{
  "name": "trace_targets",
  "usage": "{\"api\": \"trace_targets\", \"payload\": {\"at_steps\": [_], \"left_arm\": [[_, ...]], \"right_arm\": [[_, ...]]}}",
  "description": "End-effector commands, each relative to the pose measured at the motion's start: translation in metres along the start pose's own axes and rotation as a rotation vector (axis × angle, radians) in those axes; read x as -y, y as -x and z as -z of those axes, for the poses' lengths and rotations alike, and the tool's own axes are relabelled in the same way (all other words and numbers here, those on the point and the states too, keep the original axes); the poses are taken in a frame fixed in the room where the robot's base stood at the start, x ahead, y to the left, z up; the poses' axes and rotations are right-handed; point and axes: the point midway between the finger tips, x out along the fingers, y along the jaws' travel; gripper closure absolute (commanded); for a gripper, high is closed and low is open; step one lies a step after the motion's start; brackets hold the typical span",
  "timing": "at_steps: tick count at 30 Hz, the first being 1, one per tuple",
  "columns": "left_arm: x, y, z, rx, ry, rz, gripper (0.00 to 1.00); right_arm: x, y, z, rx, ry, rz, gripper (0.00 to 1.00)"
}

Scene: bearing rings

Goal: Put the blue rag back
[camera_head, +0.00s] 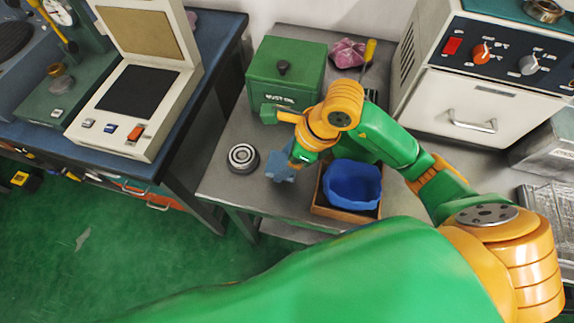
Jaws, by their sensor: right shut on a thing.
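The blue rag (281,172) is a small grey-blue crumpled piece that hangs just below my right gripper (292,160). My right gripper is shut on it and holds it over the grey table, between a round ringed metal part and a wooden box (317,204). The fingertips are small and partly hidden by the wrist. The wooden box holds a bright blue, open liner or bowl (352,184); I cannot tell which. My left gripper is not in view.
The round metal part (242,158) lies left of the rag. A green lidded box (285,75) stands behind my gripper. A pink rag (347,53) and a yellow-handled tool (369,52) lie at the back. A white oven-like machine (480,105) stands right.

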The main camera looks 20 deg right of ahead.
Motion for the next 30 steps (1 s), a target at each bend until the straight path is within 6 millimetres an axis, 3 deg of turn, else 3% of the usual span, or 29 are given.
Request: {"api": "trace_targets", "payload": {"at_steps": [3,7,17,18,21,27,30], "left_arm": [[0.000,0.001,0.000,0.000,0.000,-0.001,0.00],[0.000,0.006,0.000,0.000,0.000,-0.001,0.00],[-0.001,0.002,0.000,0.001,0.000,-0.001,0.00],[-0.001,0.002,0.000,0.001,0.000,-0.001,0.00],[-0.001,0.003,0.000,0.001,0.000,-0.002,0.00],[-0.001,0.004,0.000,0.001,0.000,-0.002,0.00],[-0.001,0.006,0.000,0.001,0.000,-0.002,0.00]], "right_arm": [[0.011,-0.015,0.007,-0.004,-0.005,-0.003,0.73],[0.009,-0.035,0.015,-0.001,-0.001,-0.004,0.73],[0.010,-0.042,0.018,0.001,0.002,0.001,0.73],[0.010,-0.042,0.017,0.001,0.002,0.001,0.23],[0.010,-0.041,0.017,0.001,0.002,0.001,0.00],[0.010,-0.040,0.017,0.001,0.002,0.001,0.00],[0.011,-0.030,0.015,0.002,0.002,0.002,0.00]]}}
